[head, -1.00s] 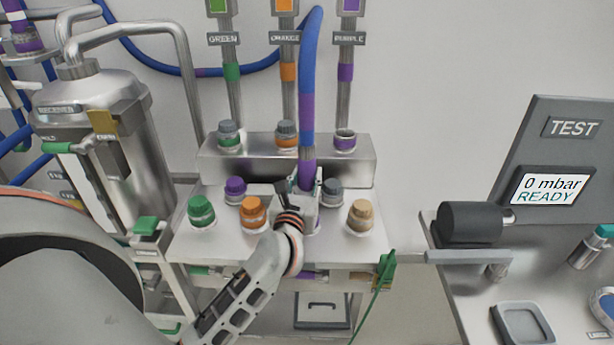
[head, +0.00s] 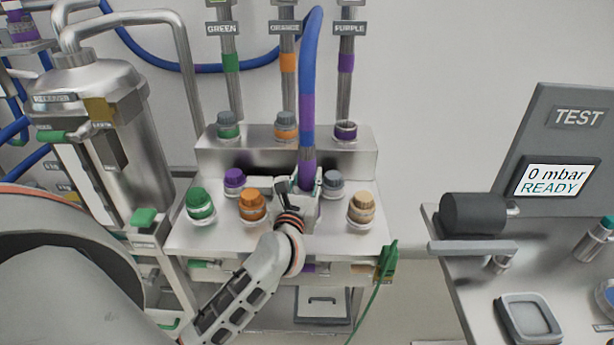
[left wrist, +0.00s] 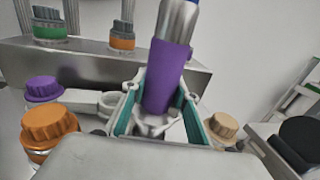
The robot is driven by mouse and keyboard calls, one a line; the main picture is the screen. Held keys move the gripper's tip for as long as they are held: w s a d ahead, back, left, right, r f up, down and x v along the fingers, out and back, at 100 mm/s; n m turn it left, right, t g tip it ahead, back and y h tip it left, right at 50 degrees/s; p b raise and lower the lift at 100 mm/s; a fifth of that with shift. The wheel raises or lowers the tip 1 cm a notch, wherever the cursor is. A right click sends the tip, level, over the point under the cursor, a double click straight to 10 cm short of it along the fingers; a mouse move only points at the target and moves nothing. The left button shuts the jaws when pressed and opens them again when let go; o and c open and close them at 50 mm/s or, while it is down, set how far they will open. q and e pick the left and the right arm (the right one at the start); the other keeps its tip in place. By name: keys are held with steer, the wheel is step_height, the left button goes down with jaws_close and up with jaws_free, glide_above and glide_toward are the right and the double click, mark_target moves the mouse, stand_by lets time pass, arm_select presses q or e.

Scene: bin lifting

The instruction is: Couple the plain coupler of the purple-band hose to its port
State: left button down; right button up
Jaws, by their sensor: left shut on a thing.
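The blue hose (head: 312,60) with a purple band (head: 306,112) hangs down to a purple coupler (head: 306,172). My left gripper (head: 305,190) is shut around this coupler over the middle of the steel bench. In the left wrist view the purple coupler (left wrist: 164,78) stands slightly tilted between the teal-padded fingers (left wrist: 158,118). A pale ring-like part shows at its lower end; whether it is seated on a port is hidden. The purple-ringed port (head: 345,131) under the PURPLE label (head: 349,29) is uncapped and empty. My right gripper is not in view.
Purple (head: 234,178), green (head: 200,204), orange (head: 252,205), grey (head: 332,182) and tan (head: 361,207) caps stand close around the gripper. A raised steel block (head: 260,158) is behind. A test station (head: 562,150) stands right, a steel tank (head: 110,130) left.

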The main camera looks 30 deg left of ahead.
mark_target(307, 190)
arm_select(q)
steer(key=shift+f+b, duration=0.95)
steer(key=shift+f, duration=0.1)
steer(key=shift+f+b, duration=0.3)
steer(key=shift+f, duration=0.1)
steer(key=shift+f+b, duration=0.45)
steer(key=shift+f, duration=0.25)
stand_by(0.8)
steer(key=c, duration=1.5)
jaws_free()
steer(key=shift+f, duration=0.1)
steer(key=v, duration=1.2)
